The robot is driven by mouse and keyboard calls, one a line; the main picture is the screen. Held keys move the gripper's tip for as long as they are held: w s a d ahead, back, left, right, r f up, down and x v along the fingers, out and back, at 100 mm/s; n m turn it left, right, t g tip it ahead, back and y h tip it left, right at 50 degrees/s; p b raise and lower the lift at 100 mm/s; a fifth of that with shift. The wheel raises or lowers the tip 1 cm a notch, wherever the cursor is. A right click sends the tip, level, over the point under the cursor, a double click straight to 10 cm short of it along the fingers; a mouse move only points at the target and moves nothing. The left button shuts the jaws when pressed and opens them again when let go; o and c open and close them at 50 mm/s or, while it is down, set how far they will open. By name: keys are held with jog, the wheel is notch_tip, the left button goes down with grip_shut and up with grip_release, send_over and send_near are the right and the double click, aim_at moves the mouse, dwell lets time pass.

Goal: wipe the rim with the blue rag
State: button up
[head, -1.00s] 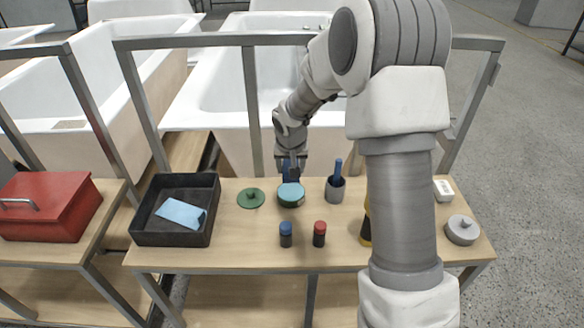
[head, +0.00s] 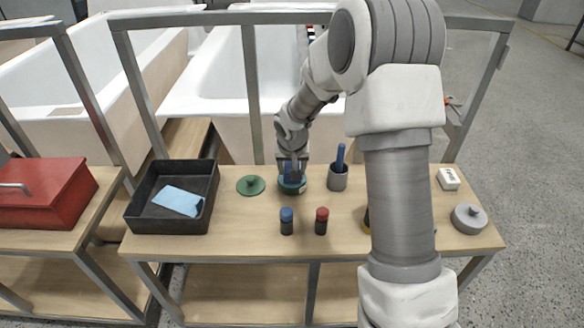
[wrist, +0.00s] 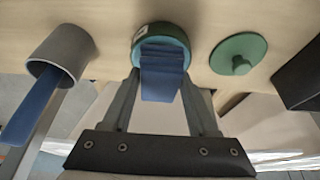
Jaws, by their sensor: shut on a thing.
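My gripper (head: 292,166) is shut on a folded dark-blue rag (wrist: 162,82), which also shows in the head view (head: 291,177). The rag's lower end is at the open top of a round green tin (wrist: 145,39) on the bench; the tin also shows in the head view (head: 293,188). The rag hides most of the tin's opening, so I cannot tell how deep it reaches. The white bathtub's near rim (head: 215,107) lies behind the bench. A light-blue cloth (head: 178,200) lies in a black tray (head: 140,218).
A green knobbed lid (head: 250,185) lies left of the tin. A grey cup (head: 337,180) with a blue-handled tool stands right. Two small bottles (head: 287,222) (head: 321,222) stand in front. A grey frame bar (head: 190,20) crosses above the bench's back. A red toolbox (head: 50,195) is left.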

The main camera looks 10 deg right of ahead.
aim_at(292, 168)
jog(key=shift+f+b, duration=0.6)
jog(key=shift+b, duration=0.05)
dwell(1.9)
jog(key=shift+r+p, duration=2.45)
jog(key=shift+r, duration=1.15)
